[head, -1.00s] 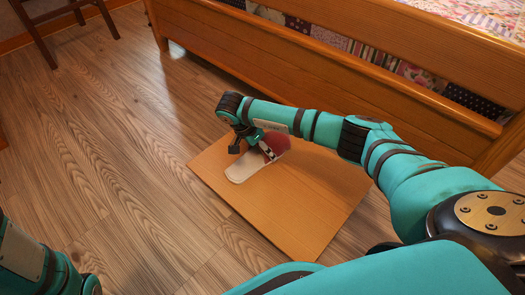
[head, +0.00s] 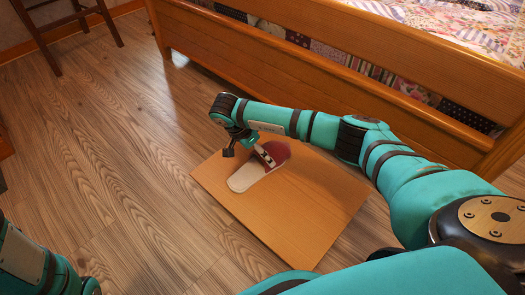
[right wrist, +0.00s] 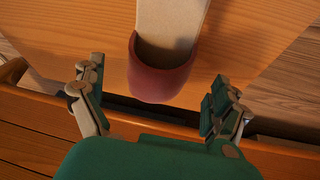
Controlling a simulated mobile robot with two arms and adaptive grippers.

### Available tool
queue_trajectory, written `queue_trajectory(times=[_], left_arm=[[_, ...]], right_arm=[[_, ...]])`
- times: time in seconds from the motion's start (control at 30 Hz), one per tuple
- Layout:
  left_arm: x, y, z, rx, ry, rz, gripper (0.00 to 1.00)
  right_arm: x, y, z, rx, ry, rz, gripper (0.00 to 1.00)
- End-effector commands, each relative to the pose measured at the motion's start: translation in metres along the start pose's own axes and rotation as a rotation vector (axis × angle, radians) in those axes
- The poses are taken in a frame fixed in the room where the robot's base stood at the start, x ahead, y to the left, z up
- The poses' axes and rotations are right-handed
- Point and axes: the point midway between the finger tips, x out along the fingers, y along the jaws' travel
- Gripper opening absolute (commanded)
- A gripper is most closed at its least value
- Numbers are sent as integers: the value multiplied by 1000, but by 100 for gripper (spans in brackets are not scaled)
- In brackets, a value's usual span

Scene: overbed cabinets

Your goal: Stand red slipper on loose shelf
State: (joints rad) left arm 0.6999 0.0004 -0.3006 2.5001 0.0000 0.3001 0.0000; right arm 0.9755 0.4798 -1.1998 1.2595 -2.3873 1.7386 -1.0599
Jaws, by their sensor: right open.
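The red slipper (head: 274,151), with a red upper and a pale sole (head: 245,178), lies sole down on the loose shelf (head: 300,215), a flat wooden board on the floor. In the right wrist view the slipper's red toe (right wrist: 160,82) points toward my gripper. My right gripper (right wrist: 158,80) is open and empty, one finger on each side of the toe and apart from it. In the head view the right gripper (head: 247,152) is just above the slipper and partly hides it. My left arm shows at the lower left; its gripper is out of view.
The wooden bed frame (head: 320,75) runs behind the board, close to its far edge. A dark wooden chair (head: 75,25) stands at the top left. The wood floor (head: 110,170) left of the board is clear.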

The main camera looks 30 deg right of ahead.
Motion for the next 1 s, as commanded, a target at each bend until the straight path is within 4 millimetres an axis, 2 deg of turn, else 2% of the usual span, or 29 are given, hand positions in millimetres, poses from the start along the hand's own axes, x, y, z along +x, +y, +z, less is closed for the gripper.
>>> queue_trajectory(times=[0.03, 0.2, 0.3, 0.5, 0.8, 0.87, 0.93, 0.97, 1.0], left_arm=[[15, -3, 5, 0, 0, 0, 0], [33, -7, 11, 1, 0, 0, 0], [39, -8, 14, 1, 0, 0, 0], [44, -9, 15, 1, 0, 0, 0], [43, -9, 15, 1, 1, 0, 0], [45, -10, 15, 1, 2, 0, 0], [48, -11, 18, 0, 0, -2, 0], [45, -12, 23, -2, -18, -9, 0], [41, -14, 30, -4, -42, -16, 0]], right_arm=[[-21, 0, -3, -1, 0, -3, 100], [-53, 0, -2, -2, 0, -3, 100], [-66, 0, -1, -2, 0, -1, 100], [-76, 0, 0, 0, 0, -1, 100], [-76, 0, 1, -1, -3, 0, 100], [-77, 3, 8, -6, -25, 4, 100], [-81, 12, 31, -19, -96, 17, 100], [-84, 19, 46, -26, -144, 26, 100], [-91, 31, 71, -38, -229, 45, 100]])
